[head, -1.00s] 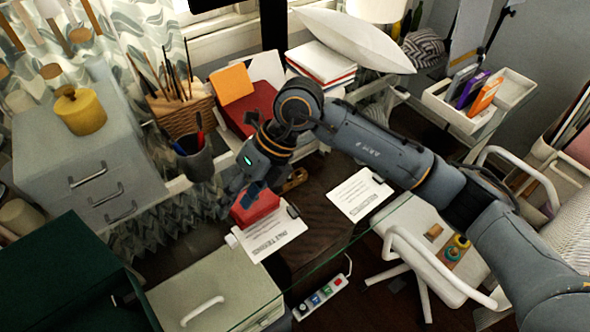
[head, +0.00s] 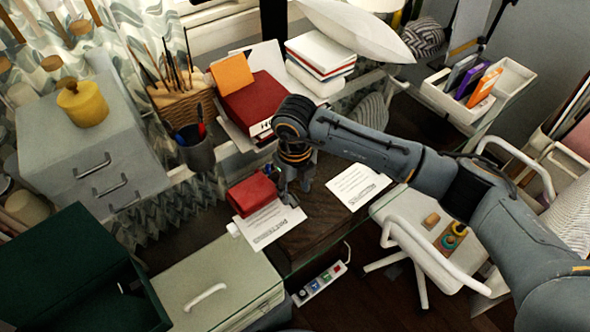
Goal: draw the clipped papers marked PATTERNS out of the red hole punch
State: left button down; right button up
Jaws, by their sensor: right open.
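The red hole punch (head: 251,194) sits on the dark desk under the glass. Clipped papers (head: 268,227) lie flat against its front side, with their far edge at the punch; how far they go in is hidden. Their printed heading is too blurred to read surely. A dark clip at their right edge is partly hidden by my gripper. My right gripper (head: 294,192) is open, pointing down just right of the punch, with its fingertips by the clip; I cannot tell whether they touch it. My left gripper is not in view.
A second clipped sheet (head: 357,187) lies to the right on the desk.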

aim_at(295, 204)
jog(key=shift+f, duration=2.15)
jog(key=shift+p, duration=0.3)
grip_shut()
